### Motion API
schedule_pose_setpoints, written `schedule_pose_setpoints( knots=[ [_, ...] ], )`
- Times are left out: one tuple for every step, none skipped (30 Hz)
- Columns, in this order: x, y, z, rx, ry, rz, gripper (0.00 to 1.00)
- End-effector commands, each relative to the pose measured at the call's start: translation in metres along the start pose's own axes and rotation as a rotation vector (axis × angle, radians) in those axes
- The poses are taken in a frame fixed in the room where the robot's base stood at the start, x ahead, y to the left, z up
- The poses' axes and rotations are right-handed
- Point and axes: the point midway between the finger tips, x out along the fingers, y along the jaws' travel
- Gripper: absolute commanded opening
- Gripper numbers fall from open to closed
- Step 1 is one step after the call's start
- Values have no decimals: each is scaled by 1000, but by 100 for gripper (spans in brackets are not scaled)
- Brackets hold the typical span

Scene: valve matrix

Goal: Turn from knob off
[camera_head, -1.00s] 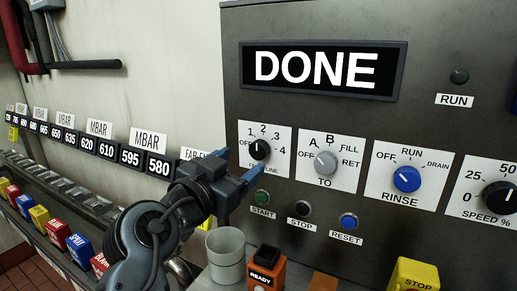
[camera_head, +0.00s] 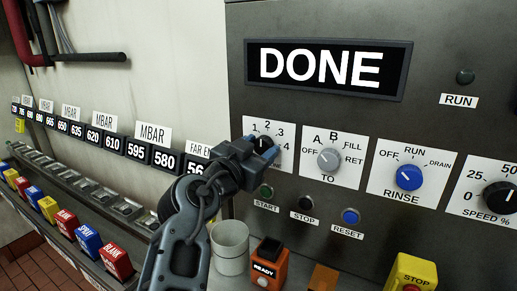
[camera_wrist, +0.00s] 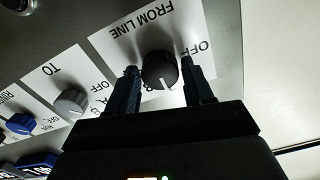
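The from-line knob (camera_head: 263,143) is black, on a white plate at the left of the dark panel. In the wrist view the knob (camera_wrist: 158,70) appears upside down, its white mark pointing toward the picture's bottom, away from the OFF label (camera_wrist: 203,47). My gripper (camera_head: 258,148) is at the knob and covers part of its plate in the head view. In the wrist view my gripper (camera_wrist: 160,78) is open, with one finger on each side of the knob. Small gaps seem to show between fingers and knob; contact cannot be told.
The grey TO knob (camera_head: 329,160) and blue RINSE knob (camera_head: 409,178) are to the right. START (camera_head: 266,192), STOP (camera_head: 306,201) and RESET (camera_head: 350,217) buttons sit below. A white cup (camera_head: 230,248) and orange READY block (camera_head: 268,268) stand beneath. The display (camera_head: 327,68) reads DONE.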

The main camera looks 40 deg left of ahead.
Motion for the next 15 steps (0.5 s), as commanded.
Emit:
schedule_pose_setpoints(
  knots=[
    [0, 0, 0, 0, 0, 0, 46],
    [0, 0, 0, 0, 0, 0, 43],
    [0, 0, 0, 0, 0, 0, 39],
    [0, 0, 0, 0, 0, 0, 37],
    [0, 0, 0, 0, 0, 0, 34],
    [0, 0, 0, 0, 0, 0, 30],
    [0, 0, 0, 0, 0, 0, 27],
    [0, 0, 0, 0, 0, 0, 24],
    [0, 0, 0, 0, 0, 0, 20],
    [0, 0, 0, 0, 0, 0, 17],
    [0, 0, 0, 0, 0, 0, 15],
    [0, 0, 0, 0, 0, 0, 13],
    [0, 0, 0, 0, 0, 0, 13],
    [0, 0, 0, -1, 0, 0, 13],
    [0, 0, 0, -3, 0, 0, 13]
  ],
)
